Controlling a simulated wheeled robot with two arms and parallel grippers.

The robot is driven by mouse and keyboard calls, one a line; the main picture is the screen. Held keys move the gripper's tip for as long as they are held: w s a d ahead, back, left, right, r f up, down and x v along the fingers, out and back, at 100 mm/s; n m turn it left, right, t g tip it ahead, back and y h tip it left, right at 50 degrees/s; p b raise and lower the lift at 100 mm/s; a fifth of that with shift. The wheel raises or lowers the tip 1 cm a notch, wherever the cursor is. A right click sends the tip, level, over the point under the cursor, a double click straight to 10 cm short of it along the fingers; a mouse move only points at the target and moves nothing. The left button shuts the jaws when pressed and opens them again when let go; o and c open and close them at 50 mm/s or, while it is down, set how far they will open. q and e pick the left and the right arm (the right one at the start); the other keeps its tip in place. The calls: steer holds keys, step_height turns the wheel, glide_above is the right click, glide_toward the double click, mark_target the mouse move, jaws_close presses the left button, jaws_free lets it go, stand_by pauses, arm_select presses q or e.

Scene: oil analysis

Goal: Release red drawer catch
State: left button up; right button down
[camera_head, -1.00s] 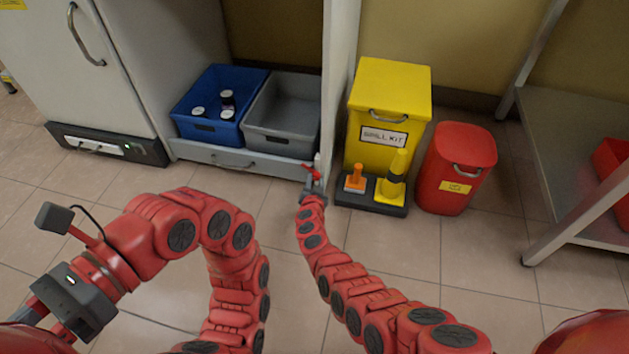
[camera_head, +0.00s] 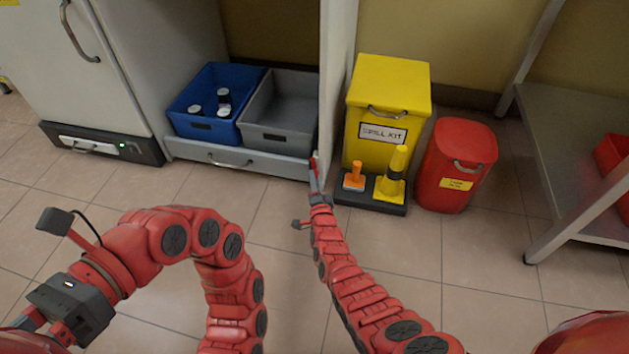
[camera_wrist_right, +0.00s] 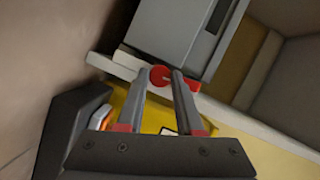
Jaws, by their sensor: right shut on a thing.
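The red drawer catch (camera_wrist_right: 160,76) shows in the right wrist view as a round red piece on the pale drawer edge. My right gripper (camera_wrist_right: 163,78) is shut on it, with the two grey fingertips on either side. In the head view the right gripper (camera_head: 314,172) reaches the right end of the low grey drawer (camera_head: 245,158), beside the white upright panel, and largely hides the catch. The drawer looks shut.
A blue bin (camera_head: 185,125) with several bottles and a grey bin (camera_head: 275,138) stand above the drawer. To the right are a yellow spill kit box (camera_head: 388,100), a black base with cones (camera_head: 371,203) and a red bin (camera_head: 455,165). The floor in front is clear.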

steer(key=shift+f+m, duration=0.1)
steer(key=shift+m, duration=0.4)
steer(key=shift+t, duration=0.3)
steer(key=c, duration=0.6)
jaws_free()
steer(key=shift+o, duration=0.2)
